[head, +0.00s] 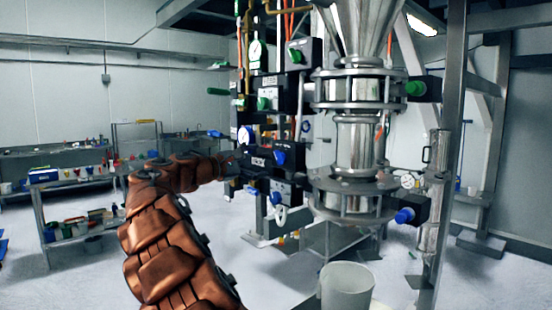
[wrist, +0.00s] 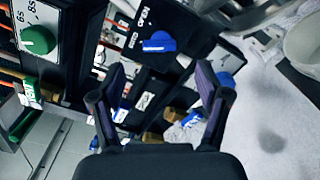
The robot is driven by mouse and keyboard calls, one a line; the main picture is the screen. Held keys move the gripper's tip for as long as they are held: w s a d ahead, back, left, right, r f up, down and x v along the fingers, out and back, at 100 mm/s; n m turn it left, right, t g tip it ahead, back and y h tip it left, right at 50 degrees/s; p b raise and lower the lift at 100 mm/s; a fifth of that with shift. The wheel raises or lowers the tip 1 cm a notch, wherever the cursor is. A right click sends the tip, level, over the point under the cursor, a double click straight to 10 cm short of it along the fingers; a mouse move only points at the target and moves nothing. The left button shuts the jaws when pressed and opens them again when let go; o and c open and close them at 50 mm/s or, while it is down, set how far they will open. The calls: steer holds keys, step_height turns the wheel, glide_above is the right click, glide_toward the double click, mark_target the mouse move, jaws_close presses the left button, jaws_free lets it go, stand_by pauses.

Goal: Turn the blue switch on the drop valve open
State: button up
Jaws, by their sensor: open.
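The black control panel carries several blue switches. In the head view one blue switch (head: 280,157) is on the upper box, and another (head: 276,198) is lower. In the wrist view a blue switch (wrist: 160,42) lies beyond the fingertips, between them and slightly higher in the picture. A second blue switch (wrist: 223,78) shows beside the right fingertip. The labels are too small or blurred to tell which belongs to the drop valve. My gripper (wrist: 163,78) is open and empty, facing the panel. In the head view it is small and dark (head: 240,176), left of the panel, and contact cannot be told.
Green knobs (wrist: 38,40) sit at the wrist view's left. The steel sifter column (head: 357,145) stands right of the panel, with a blue knob (head: 404,216) low on it. A white bucket (head: 346,288) stands below. Shelves (head: 85,232) line the left; the floor between is clear.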

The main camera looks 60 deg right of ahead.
mark_target(277, 158)
steer(key=shift+p+x, duration=0.95)
steer(key=shift+x, duration=2.95)
steer(key=shift+w, duration=0.1)
steer(key=c, duration=1.2)
steer(key=shift+o, duration=0.2)
